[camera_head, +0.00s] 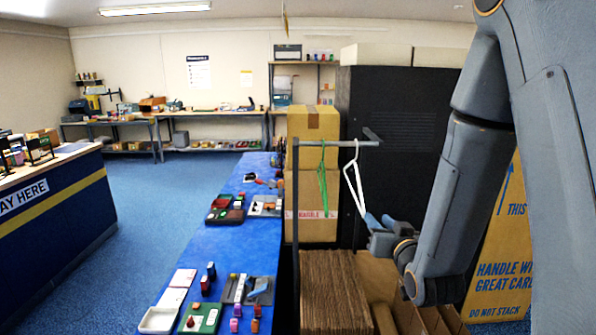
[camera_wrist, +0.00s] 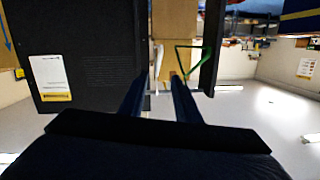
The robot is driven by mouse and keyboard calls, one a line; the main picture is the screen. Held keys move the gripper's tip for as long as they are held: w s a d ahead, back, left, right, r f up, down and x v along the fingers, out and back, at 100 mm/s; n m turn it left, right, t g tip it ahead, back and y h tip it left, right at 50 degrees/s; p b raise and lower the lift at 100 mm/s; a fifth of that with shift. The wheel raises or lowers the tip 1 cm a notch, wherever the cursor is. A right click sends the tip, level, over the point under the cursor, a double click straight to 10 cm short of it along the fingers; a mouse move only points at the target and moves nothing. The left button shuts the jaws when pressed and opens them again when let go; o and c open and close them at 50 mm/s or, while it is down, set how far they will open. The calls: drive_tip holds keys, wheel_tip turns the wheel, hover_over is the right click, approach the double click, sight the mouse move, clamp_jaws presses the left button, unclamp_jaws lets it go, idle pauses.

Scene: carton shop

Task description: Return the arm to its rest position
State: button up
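My gripper (camera_head: 373,220) is at the end of my arm on the right side of the head view, pointing left toward a hanging rail. In the wrist view its two fingers (camera_wrist: 160,82) are spread apart with a gap between them. A white hanger (camera_head: 351,182) hangs from the rail (camera_head: 340,143), its lower end close to the fingertips in the head view. In the wrist view a thin white part of it shows between the fingers, apparently beyond them; contact cannot be told. A green hanger (camera_head: 322,178) hangs left of it.
A black cabinet (camera_head: 400,120) stands behind the rail, with stacked cartons (camera_head: 313,122) beside it. Flat cardboard (camera_head: 334,290) and open boxes (camera_head: 420,318) lie below my gripper. A blue table (camera_head: 218,250) with stamps and trays runs along the left. A large printed carton (camera_head: 505,260) is behind my arm.

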wheel_tip(320, 180, down, 8)
drive_tip(key=s+r+g+b, duration=0.1)
drive_tip(key=g+b, duration=0.2)
drive_tip(key=g, duration=0.1)
drive_tip(key=s+f+g+b, duration=0.3)
drive_tip(key=s+f+g, duration=0.2)
drive_tip(key=s, duration=0.4)
drive_tip(key=s+a+f+g+h+b, duration=0.1)
drive_tip(key=s+f+g+b, duration=0.2)
drive_tip(key=s, duration=0.7)
wheel_tip(320, 180, down, 2)
drive_tip(key=g, duration=0.3)
drive_tip(key=shift+s+f+n, duration=0.2)
drive_tip(key=shift+f+n, duration=0.05)
drive_tip(key=shift+n, duration=0.15)
